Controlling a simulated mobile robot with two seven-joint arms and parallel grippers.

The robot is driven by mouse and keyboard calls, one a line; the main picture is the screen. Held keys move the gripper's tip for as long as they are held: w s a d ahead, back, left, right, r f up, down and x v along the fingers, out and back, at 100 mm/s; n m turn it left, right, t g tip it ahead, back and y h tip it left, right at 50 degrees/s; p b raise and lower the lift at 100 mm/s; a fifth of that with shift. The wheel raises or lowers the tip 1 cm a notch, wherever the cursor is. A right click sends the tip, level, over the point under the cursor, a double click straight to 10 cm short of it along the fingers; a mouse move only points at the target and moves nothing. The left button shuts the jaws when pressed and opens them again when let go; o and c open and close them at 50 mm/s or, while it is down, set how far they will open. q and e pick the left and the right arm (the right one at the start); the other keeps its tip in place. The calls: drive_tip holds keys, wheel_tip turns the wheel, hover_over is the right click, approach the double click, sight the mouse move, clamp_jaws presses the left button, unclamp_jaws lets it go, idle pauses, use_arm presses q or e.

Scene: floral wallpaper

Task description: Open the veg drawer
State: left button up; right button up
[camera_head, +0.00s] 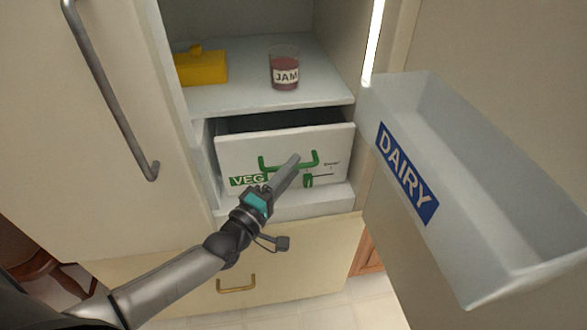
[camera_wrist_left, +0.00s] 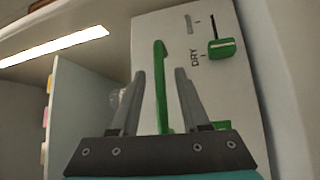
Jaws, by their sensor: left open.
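The veg drawer (camera_head: 333,148) is a white bin with a green "VEG" label, low in the fridge. A dark gap shows above its front, so its inside is partly visible. Its green handle (camera_head: 312,161) is on the front, and it also shows in the left wrist view (camera_wrist_left: 160,60). My left gripper (camera_head: 293,161) is at the handle, partly covering it. In the left wrist view its two fingers are apart, with the handle bar appearing between them; I cannot tell whether they touch it. My right gripper is not in view.
A shelf (camera_head: 240,95) above holds a jam glass (camera_head: 285,70) and a yellow butter dish (camera_head: 203,68). The open door with its dairy bin (camera_head: 400,110) stands close at right. A green slider (camera_wrist_left: 222,48) is on the drawer front. A lower drawer handle (camera_head: 237,289) is below.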

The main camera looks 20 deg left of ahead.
use_arm(q)
drive_tip(key=shift+w+d+r, duration=0.1)
drive_tip(key=shift+w+d, duration=0.05)
drive_tip(key=shift+w, duration=0.5)
drive_tip(key=shift+c, duration=0.2)
clamp_jaws()
idle(0.9)
